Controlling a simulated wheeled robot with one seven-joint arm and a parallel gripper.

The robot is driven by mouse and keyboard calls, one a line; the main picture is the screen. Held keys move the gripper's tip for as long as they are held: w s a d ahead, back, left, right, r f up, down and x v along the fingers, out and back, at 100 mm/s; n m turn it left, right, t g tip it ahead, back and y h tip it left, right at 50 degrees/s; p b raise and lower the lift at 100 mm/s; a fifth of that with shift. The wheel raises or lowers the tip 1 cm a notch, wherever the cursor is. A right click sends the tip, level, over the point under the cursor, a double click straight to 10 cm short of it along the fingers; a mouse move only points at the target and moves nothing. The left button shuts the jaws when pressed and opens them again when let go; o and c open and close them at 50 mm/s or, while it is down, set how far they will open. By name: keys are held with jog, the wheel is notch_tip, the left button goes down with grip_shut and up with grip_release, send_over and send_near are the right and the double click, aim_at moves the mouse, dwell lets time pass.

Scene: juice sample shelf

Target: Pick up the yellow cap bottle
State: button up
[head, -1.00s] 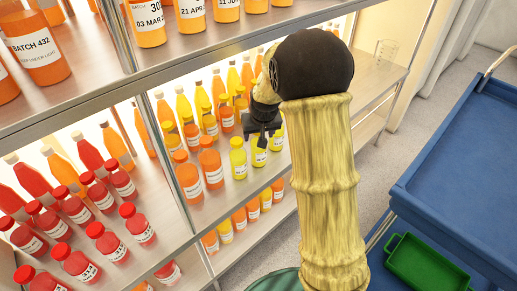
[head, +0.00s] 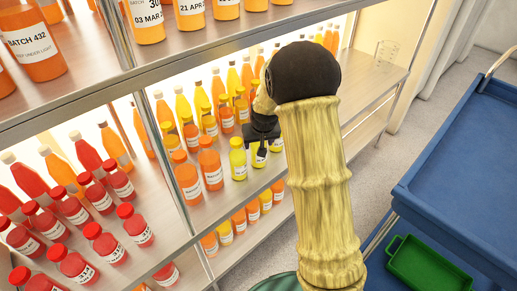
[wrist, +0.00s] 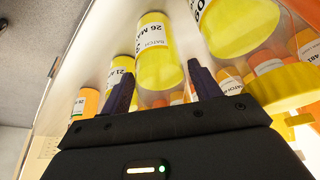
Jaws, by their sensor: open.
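Several yellow-capped bottles of yellow juice stand in a short front row on the middle shelf. In the head view these are a left one (head: 238,160), a middle one (head: 259,158) partly covered by my gripper, and a right one (head: 277,142). My gripper (head: 262,149) is at the middle bottle. In the wrist view my gripper (wrist: 160,72) is open, and a yellow bottle (wrist: 158,48) with an upside-down label shows between its fingers. I cannot tell whether they touch it. A larger-looking yellow bottle (wrist: 238,40) with a yellow cap (wrist: 290,92) is at the right.
Orange bottles (head: 210,165) stand left of the yellow row, with taller bottles behind. Red bottles (head: 103,240) fill the left section. A metal post (head: 168,150) and the upper shelf edge (head: 200,65) are close. A blue cart (head: 455,190) with a green tray (head: 418,262) is at right.

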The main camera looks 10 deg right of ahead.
jog(key=c, duration=0.9)
notch_tip(320, 180, up, 10)
jog(key=shift+r+p, duration=0.1)
jog(key=shift+p, duration=1.05)
jog(key=shift+w, duration=0.15)
jog(key=shift+d, duration=0.2)
jog(key=shift+a+r+p, duration=0.3)
jog(key=shift+r+p, duration=0.6)
notch_tip(320, 180, up, 2)
jog(key=shift+d+r+p, duration=0.1)
jog(key=shift+r+p, duration=0.05)
jog(key=shift+p, duration=0.85)
